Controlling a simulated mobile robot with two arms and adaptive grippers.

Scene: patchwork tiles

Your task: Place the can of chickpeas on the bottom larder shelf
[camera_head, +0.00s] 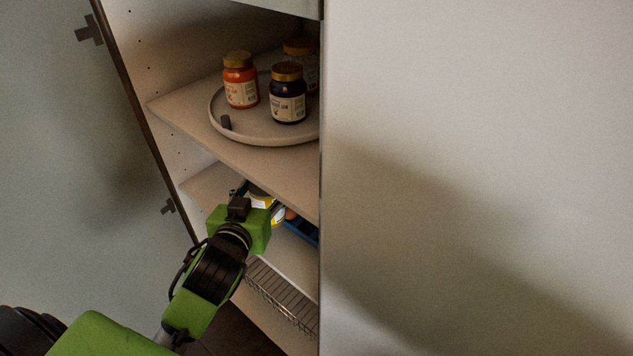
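My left gripper (250,194) reaches from the lower left into the open larder, at the shelf (208,186) below the turntable. Its green and black wrist hides most of the fingers, so I cannot tell whether they are open or shut. A yellow and white can (262,200) shows just beyond the gripper, partly covered by it. Its label is too small to read, and I cannot tell if the fingers touch it. Another yellow and white item (278,214) shows just below and right of it. My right gripper is not in view.
A round turntable (270,132) with jars, one orange (240,80), one dark (288,95), fills the shelf above. A blue container (302,230) sits right of the gripper. A wire basket (284,294) is below. A large pale panel (470,180) blocks the right.

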